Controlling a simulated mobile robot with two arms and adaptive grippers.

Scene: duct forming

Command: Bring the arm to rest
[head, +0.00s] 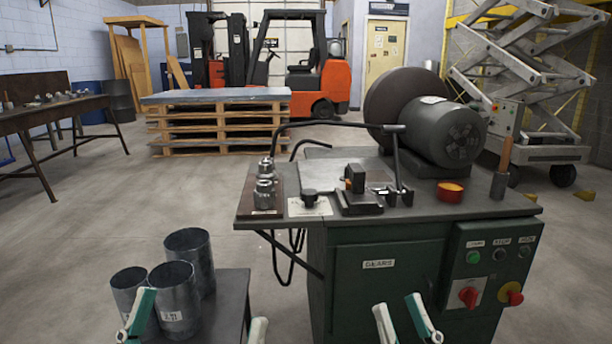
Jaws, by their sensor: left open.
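My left gripper (197,322) is at the bottom of the head view, its two fingertips wide apart. It is open. The grey metal ducts show behind and between its fingers, and I see nothing clamped in it. My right gripper (400,306) is at the bottom right of centre, in front of the green machine. Its fingertips are apart, with a narrower gap, and nothing shows between them. The arms behind both grippers are out of frame. Three metal ducts stand upright on a low dark table: a rear one (190,252), a left one (130,288) and a labelled front one (176,290).
The green forming machine (375,275) has a dark top, a large motor (437,132) and a control panel (492,262) at right. The low dark table (232,290) stands left of it. A pallet stack (218,125), workbench (45,118) and forklift (308,78) are behind. Open floor lies between.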

